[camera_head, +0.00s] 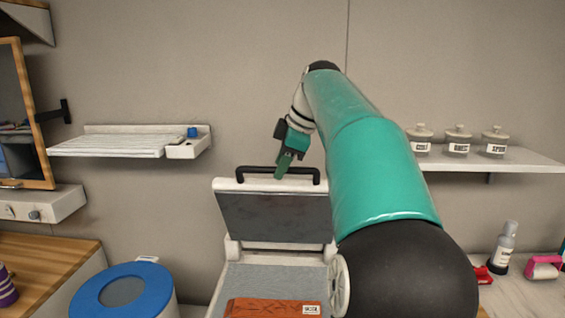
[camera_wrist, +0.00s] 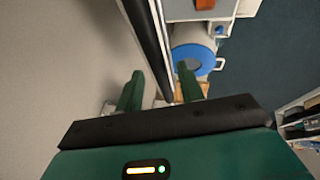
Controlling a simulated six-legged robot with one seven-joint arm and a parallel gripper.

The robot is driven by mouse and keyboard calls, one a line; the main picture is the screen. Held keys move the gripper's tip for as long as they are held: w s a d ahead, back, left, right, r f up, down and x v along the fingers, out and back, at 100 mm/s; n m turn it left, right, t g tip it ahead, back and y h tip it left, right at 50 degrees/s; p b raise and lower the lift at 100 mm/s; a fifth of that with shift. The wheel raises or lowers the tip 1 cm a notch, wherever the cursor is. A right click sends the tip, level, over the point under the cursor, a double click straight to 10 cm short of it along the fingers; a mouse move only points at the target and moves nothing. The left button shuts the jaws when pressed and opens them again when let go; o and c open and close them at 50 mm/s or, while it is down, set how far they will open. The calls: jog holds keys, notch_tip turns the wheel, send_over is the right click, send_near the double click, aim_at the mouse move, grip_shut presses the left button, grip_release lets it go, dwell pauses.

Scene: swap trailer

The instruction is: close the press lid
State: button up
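The press stands open in the head view. Its lid (camera_head: 275,215) is tilted up near upright, with a dark inner plate facing me and a black bar handle (camera_head: 245,169) along its top edge. The base (camera_head: 275,278) lies below. My gripper (camera_head: 282,172) is at the handle's middle, fingers pointing down. In the wrist view my gripper (camera_wrist: 160,84) has its two green fingers apart, and the black handle (camera_wrist: 147,38) runs down to the gap between them. I cannot tell whether either finger touches it.
A brown labelled block (camera_head: 265,308) lies on the press base. A blue-rimmed round container (camera_head: 88,298) stands left of the press. A white shelf (camera_head: 105,147) and a jar shelf (camera_head: 530,160) are on the wall. A bottle (camera_head: 503,250) stands at right. The wall is close behind the lid.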

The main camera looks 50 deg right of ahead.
jog(key=shift+c, duration=0.5)
grip_shut()
